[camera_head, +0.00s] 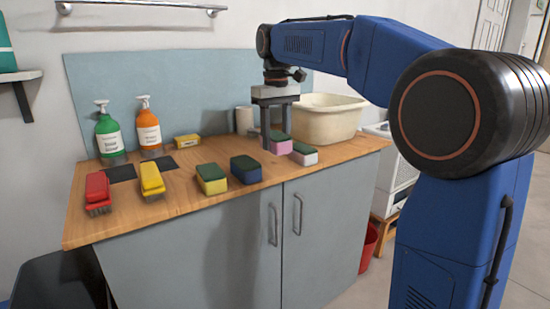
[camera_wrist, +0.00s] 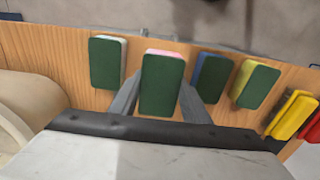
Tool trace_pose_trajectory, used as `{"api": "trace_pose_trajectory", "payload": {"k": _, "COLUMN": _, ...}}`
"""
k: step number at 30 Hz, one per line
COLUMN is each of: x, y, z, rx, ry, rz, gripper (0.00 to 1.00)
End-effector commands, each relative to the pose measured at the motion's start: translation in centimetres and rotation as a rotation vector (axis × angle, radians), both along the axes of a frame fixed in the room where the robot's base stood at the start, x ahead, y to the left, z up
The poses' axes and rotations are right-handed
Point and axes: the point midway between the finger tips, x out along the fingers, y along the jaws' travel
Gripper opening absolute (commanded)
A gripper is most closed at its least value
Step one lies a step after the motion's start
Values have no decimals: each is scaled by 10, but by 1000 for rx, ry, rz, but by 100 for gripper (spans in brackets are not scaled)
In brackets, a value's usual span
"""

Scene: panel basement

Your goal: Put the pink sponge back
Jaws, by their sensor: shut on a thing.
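The pink sponge (camera_head: 280,145) has a dark green scouring top and is in a row of sponges on the wooden counter. My gripper (camera_head: 276,138) points down at it and is shut on it. In the wrist view the pink sponge (camera_wrist: 162,84) shows its green top between my two fingers (camera_wrist: 160,98), with a thin pink edge at its far end. Whether its underside touches the counter I cannot tell. A white sponge (camera_head: 304,155) is on one side of it and a blue sponge (camera_head: 246,169) on the other.
A yellow sponge (camera_head: 212,179), a yellow brush (camera_head: 152,180) and a red brush (camera_head: 98,193) are farther left on the counter (camera_head: 185,205). A cream basin (camera_head: 325,118) stands close behind my gripper.

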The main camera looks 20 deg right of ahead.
Motion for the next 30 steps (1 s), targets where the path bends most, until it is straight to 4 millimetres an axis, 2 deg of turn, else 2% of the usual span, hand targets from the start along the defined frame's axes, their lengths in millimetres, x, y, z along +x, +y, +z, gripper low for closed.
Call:
{"api": "trace_pose_trajectory", "payload": {"k": 3, "x": 0, "y": 0, "z": -13, "rx": 0, "ry": 1, "rz": 0, "gripper": 19}}
{"api": "trace_pose_trajectory", "payload": {"k": 8, "x": 0, "y": 0, "z": -21, "rx": 0, "ry": 0, "rz": 0, "gripper": 19}}
{"api": "trace_pose_trajectory", "payload": {"k": 16, "x": 0, "y": 0, "z": -54, "rx": 0, "ry": 1, "rz": 0, "gripper": 19}}
{"api": "trace_pose_trajectory", "payload": {"k": 26, "x": 0, "y": 0, "z": -58, "rx": 0, "ry": 0, "rz": 0, "gripper": 19}}
{"api": "trace_pose_trajectory", "payload": {"k": 27, "x": 0, "y": 0, "z": -58, "rx": 0, "ry": 0, "rz": 0, "gripper": 52}}
{"api": "trace_pose_trajectory", "payload": {"k": 28, "x": 0, "y": 0, "z": -58, "rx": 0, "ry": 0, "rz": 0, "gripper": 59}}
{"api": "trace_pose_trajectory", "payload": {"k": 30, "x": 0, "y": 0, "z": -58, "rx": 0, "ry": 0, "rz": 0, "gripper": 61}}
